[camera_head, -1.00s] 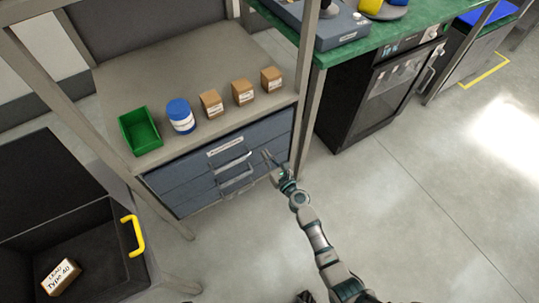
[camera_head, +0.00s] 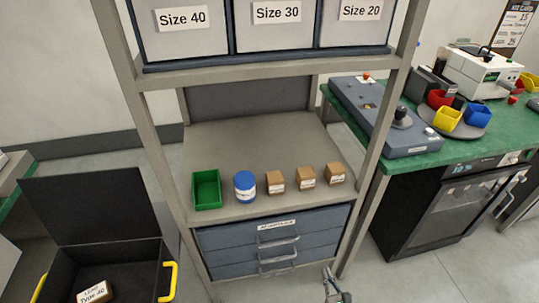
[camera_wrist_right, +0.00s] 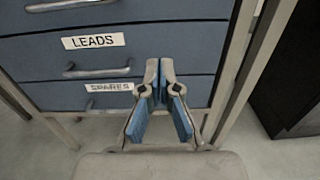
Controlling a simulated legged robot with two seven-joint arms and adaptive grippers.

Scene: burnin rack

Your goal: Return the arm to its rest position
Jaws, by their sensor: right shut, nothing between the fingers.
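My right gripper (camera_head: 335,285) shows at the bottom edge of the head view, low in front of the drawer unit's right side. In the right wrist view my right gripper (camera_wrist_right: 161,83) is shut and empty, its blue-padded fingers pointing at the drawer fronts. The blue drawer unit (camera_head: 225,239) is under the rack shelf, and its drawers look shut. In the wrist view two drawers carry the labels LEADS (camera_wrist_right: 93,41) and SPARES (camera_wrist_right: 109,87). The gripper appears apart from the handles. My left gripper is out of view.
The shelf (camera_head: 240,150) holds a green bin (camera_head: 206,190), a blue-lidded jar (camera_head: 245,187) and three small brown boxes (camera_head: 306,177). An open black crate (camera_head: 110,254) with a labelled box (camera_head: 95,292) stands left. A green bench (camera_head: 425,158) stands right. Floor shows between rack and bench.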

